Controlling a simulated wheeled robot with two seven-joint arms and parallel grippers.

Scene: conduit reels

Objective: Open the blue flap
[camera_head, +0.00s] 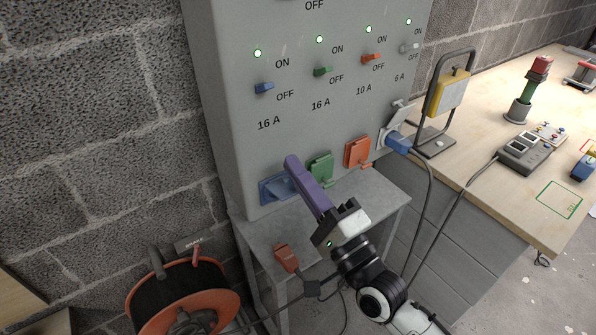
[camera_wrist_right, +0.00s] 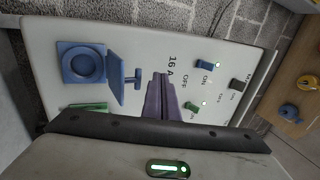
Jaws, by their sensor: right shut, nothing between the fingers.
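The blue flap (camera_wrist_right: 121,75) stands swung away from its blue socket (camera_wrist_right: 68,62) in the right wrist view, and the round opening of the socket shows. A small tab sticks out from the flap's free edge. In the head view the blue socket (camera_head: 267,192) sits low on the grey panel, partly hidden by my right gripper (camera_head: 291,162). The right gripper has purple fingers, shut and empty. Its fingers also show in the right wrist view (camera_wrist_right: 160,88), beside the flap; whether they touch it I cannot tell. My left gripper is in neither view.
A green flap (camera_head: 320,168) and an orange flap (camera_head: 357,152) are to the right on the panel. A blue plug (camera_head: 398,143) sits further right. Below, an orange plug (camera_head: 286,257) lies on a grey shelf (camera_head: 387,205). A cable reel (camera_head: 184,300) stands lower left.

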